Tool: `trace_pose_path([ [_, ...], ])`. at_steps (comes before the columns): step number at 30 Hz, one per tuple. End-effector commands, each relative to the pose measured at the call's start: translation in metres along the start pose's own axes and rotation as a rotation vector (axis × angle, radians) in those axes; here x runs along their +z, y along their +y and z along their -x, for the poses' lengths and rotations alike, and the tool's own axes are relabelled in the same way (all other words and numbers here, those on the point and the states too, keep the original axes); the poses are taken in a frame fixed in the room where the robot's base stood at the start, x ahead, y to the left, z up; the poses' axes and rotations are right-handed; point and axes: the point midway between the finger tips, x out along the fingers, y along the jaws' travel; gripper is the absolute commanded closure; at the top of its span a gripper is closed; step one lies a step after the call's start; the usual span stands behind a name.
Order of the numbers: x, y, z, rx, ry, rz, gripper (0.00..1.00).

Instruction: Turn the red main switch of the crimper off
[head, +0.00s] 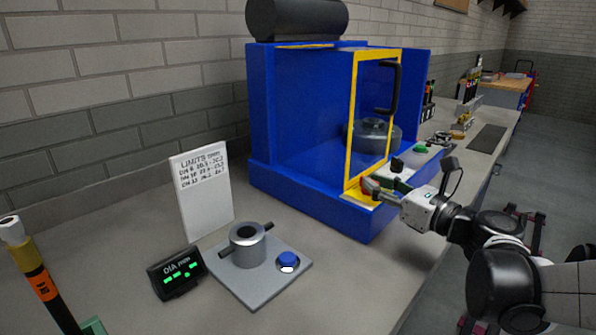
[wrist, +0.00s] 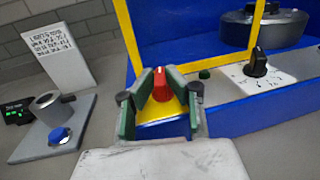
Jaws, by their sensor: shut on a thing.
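The crimper (head: 300,125) is a blue machine with a yellow-framed door on the bench. In the wrist view its red main switch (wrist: 161,88) is a small red knob on a yellow plate (wrist: 165,130). My gripper (wrist: 161,84) has its green-padded fingers on either side of the knob and is shut on it. In the head view my gripper (head: 380,188) is at the lower front corner of the crimper, and its fingers largely hide the switch. The knob's narrow end looks roughly upward in the wrist view; I cannot read any position marks.
A black selector knob (wrist: 257,62) and a green button (wrist: 205,73) sit to the right on the crimper. The yellow door frame (head: 352,130) stands close above my fingers. A gauge with a blue button (head: 288,260), a green-digit display (head: 177,275) and a limits sign (head: 202,190) stand left.

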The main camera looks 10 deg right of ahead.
Motion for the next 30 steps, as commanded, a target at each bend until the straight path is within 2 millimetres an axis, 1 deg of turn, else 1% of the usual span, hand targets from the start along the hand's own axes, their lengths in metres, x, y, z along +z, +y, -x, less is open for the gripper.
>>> trace_pose_path([
  [1, -0.0001, -0.0036, -0.0004, 0.025, -0.001, 0.000, 1.00],
  [6, 0.0001, -0.0039, -0.0007, 0.109, -0.001, 0.000, 1.00],
  [12, 0.0005, -0.0039, -0.0013, 0.168, -0.001, -0.001, 1.00],
  [28, 0.0013, -0.0035, -0.0016, 0.189, -0.002, -0.001, 1.00],
  [29, 0.0013, -0.0035, -0.0016, 0.189, -0.002, -0.001, 0.84],
  [30, 0.0013, -0.0034, -0.0016, 0.189, -0.002, -0.001, 0.81],
])
